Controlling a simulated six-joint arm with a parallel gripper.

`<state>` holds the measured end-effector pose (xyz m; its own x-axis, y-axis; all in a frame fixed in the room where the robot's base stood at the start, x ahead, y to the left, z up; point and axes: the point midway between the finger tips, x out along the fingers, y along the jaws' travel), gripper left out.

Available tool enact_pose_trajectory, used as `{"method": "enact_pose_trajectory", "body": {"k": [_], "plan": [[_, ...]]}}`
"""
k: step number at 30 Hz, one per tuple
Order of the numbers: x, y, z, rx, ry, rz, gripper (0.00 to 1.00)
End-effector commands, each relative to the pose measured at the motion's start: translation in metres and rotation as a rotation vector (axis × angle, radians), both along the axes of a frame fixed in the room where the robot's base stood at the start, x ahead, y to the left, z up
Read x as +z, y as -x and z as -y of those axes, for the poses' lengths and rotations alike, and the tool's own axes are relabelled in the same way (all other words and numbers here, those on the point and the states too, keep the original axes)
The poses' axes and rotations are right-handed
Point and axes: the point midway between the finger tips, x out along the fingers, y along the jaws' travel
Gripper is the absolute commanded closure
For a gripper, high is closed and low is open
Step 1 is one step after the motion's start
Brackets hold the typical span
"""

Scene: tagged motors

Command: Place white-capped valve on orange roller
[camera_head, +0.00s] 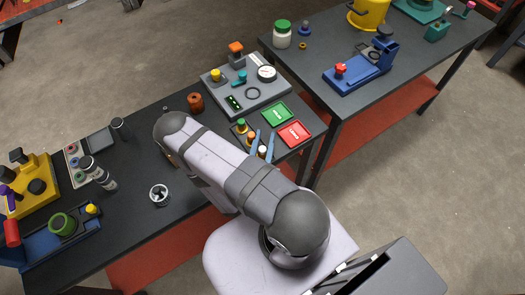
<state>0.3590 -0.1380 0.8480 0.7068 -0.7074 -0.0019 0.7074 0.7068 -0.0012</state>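A small part with a white top (262,151), which looks like the white-capped valve, is beside my arm at the front edge of the near table. The two blue fingers of my gripper (263,143) lie on either side of it, with a gap showing between their tips. My arm hides the rest of the gripper, and I cannot tell whether the fingers touch the part. An orange-brown cylinder (195,102), possibly the orange roller, stands on the dark tabletop left of the grey panel.
Small coloured parts (241,126) stand left of the fingers. Green (277,114) and red (295,133) plates lie nearby. The grey panel (245,88) carries several fittings. A silver cup-like part (159,195) stands on the clear middle tabletop. A blue vise (362,68) is on the far table.

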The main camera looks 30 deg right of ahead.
Motion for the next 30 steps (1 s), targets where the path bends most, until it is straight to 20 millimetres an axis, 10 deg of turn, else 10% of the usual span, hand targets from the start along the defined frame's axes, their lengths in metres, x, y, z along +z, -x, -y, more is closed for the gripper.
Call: {"method": "enact_pose_trajectory", "body": {"k": [14,18,30], "plan": [[0.0003,-0.0038,0.0041,0.001,0.000,0.003,0.74],[0.0003,-0.0037,0.0041,0.000,0.001,0.002,1.00],[0.0036,-0.0037,0.0041,0.000,0.001,0.003,1.00]]}}
